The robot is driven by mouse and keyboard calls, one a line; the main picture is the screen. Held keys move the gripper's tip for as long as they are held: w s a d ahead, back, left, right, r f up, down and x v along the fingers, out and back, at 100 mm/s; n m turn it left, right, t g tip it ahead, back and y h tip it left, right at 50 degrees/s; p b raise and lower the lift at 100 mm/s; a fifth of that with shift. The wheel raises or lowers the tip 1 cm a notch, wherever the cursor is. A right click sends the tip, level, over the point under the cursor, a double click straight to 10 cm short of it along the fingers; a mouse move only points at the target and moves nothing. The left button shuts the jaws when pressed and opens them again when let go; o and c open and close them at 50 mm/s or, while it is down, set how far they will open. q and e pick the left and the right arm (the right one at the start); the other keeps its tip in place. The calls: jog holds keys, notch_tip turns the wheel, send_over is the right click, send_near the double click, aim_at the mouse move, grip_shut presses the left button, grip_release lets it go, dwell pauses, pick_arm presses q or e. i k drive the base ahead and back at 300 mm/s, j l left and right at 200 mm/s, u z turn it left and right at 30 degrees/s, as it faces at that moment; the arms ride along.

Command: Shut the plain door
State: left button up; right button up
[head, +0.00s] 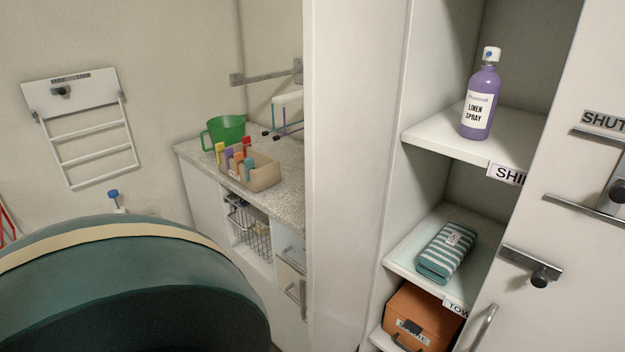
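A tall plain white panel (352,150) stands upright in the middle, beside the open shelf cabinet. I cannot tell if it is a door or the cabinet's side. At the right, a white door (566,255) carries a cut-off label reading "SHUT" (603,121), metal bars with dark knobs, and a curved handle (484,327). It stands at an angle in front of part of the shelves, and its right part is out of frame. The shelves between the two show openly. Neither of my grippers is in view.
The shelves hold a purple linen spray bottle (480,98), a striped folded towel (447,253) and an orange box (424,319). A large teal rounded thing (130,285) fills the lower left. A counter (287,168) behind holds a green mug (224,132).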

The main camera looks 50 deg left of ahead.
aim_at(353, 49)
jog(key=j+u, duration=0.15)
jog(key=j, duration=0.85)
jog(key=j+z, duration=0.3)
jog(key=j, duration=0.75)
jog(key=i, duration=0.05)
